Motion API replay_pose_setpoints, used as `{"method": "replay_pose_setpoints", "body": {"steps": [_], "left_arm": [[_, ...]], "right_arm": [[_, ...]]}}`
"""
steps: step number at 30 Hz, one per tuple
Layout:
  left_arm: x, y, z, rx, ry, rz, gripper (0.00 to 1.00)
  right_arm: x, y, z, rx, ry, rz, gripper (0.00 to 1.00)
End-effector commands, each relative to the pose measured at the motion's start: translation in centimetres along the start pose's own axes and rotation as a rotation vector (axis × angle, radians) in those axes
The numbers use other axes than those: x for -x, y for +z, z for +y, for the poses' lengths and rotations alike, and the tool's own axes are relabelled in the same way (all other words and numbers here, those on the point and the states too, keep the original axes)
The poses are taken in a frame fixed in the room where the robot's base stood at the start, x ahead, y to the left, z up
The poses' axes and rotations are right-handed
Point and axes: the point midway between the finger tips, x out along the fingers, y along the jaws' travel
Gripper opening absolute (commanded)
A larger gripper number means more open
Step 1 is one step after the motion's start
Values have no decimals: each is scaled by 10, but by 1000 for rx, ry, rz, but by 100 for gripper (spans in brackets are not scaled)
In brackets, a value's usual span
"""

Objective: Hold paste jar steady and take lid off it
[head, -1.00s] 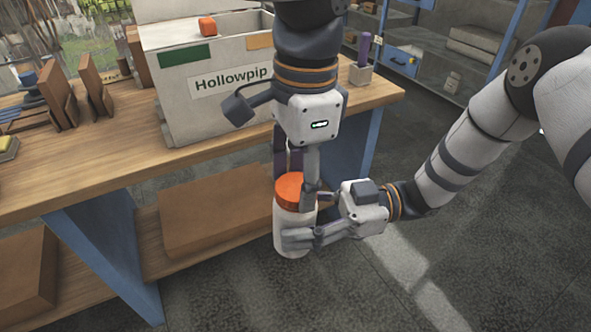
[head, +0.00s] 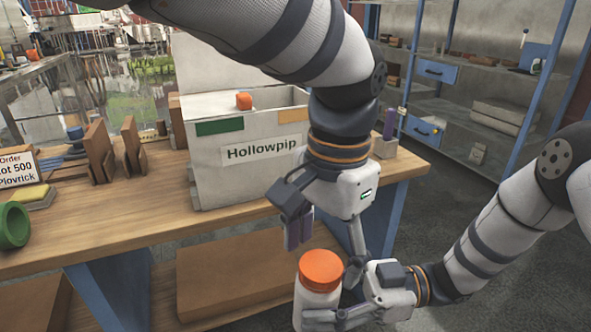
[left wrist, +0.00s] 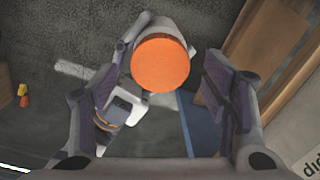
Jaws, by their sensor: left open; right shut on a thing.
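The paste jar (head: 318,300) is white and upright, with the orange lid (head: 320,268) sitting on its top. My right gripper (head: 335,312) is shut on the jar's body from the right side. My left gripper (head: 328,240) is open and empty above the lid, pointing down. In the left wrist view the lid (left wrist: 160,65) shows in the gap between the open fingers, toward their far end, with the white jar (left wrist: 158,22) partly hidden behind it. My right gripper's body (left wrist: 120,106) also shows there. The jar's bottom is cut off in the head view.
The wooden workbench (head: 120,215) stands behind and left of the jar. It holds a Hollowpip bin (head: 225,175), brown boards (head: 98,150) and a green ring (head: 14,225). A lower shelf carries a brown box (head: 235,275). Floor lies open to the right.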

Motion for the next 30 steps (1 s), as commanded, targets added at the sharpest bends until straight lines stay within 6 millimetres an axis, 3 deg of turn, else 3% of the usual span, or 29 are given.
{"method": "replay_pose_setpoints", "body": {"steps": [3,8,10,15,18,30], "left_arm": [[22,0,0,1,-2,5,68],[35,0,1,-11,0,1,67],[39,1,3,-118,8,-4,67],[60,1,4,-573,11,-2,67],[65,1,1,-714,1,2,67],[-2,1,0,-740,-3,-1,67]], "right_arm": [[0,-2,0,2,0,2,0],[0,-1,0,2,0,2,0],[0,-1,0,2,0,2,0],[0,-1,0,2,0,2,0],[0,-1,0,2,0,2,0],[0,-1,0,2,0,2,0]]}}
